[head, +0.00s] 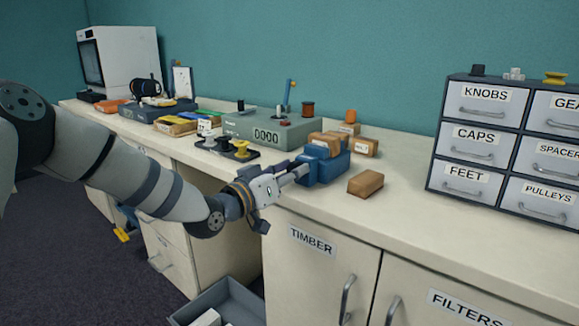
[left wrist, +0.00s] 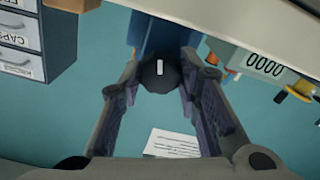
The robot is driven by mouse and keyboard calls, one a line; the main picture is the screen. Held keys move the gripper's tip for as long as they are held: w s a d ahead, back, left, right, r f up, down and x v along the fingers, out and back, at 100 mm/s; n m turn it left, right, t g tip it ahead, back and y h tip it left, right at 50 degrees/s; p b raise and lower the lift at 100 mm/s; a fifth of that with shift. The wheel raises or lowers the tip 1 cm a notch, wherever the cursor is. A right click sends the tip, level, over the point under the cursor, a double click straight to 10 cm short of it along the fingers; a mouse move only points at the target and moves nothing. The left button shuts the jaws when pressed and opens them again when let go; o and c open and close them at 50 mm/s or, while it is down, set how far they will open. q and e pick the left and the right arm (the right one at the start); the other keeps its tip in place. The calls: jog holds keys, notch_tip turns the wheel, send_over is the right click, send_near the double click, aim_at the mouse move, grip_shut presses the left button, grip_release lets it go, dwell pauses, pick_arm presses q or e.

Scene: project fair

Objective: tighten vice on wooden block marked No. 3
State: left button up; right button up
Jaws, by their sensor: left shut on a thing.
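The blue vice (head: 330,168) stands near the counter's front edge in the head view. A wooden block (head: 322,150) shows at its top, seemingly between the jaws; its marking is too small to read. My left gripper (head: 287,180) reaches the vice from the left, in front of the counter edge. In the left wrist view its fingers (left wrist: 160,85) are shut on a dark round knob (left wrist: 160,73) with a white mark, with the blue vice (left wrist: 165,35) behind it. My right gripper is not in view.
A loose wooden block (head: 365,184) lies right of the vice, and another labelled block (head: 361,147) lies behind. A grey device reading 0000 (head: 270,130) stands behind left. A labelled drawer cabinet (head: 510,140) stands at right. An open grey bin (head: 220,303) is on the floor below.

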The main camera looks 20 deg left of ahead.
pick_arm(q)
jog(key=m, duration=0.2)
jog(key=m+p, duration=0.2)
jog(key=m, duration=0.1)
jog(key=shift+r+m, duration=0.3)
jog(key=shift+r, duration=0.05)
jog(key=m+p, duration=0.1)
jog(key=m, duration=0.3)
jog(key=shift+d+m, duration=0.1)
jog(key=shift+m, duration=0.2)
jog(key=m+p, duration=0.1)
jog(key=m, duration=0.3)
jog(key=m+p, duration=0.1)
jog(key=m, duration=0.4)
jog(key=shift+f, duration=0.2)
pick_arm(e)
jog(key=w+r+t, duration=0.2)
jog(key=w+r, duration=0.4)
pick_arm(q)
jog(key=shift+m, duration=0.3)
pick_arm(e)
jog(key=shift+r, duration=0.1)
pick_arm(q)
jog(key=o, duration=1.1)
jog(key=shift+o, duration=0.2)
jog(key=shift+f, duration=0.15)
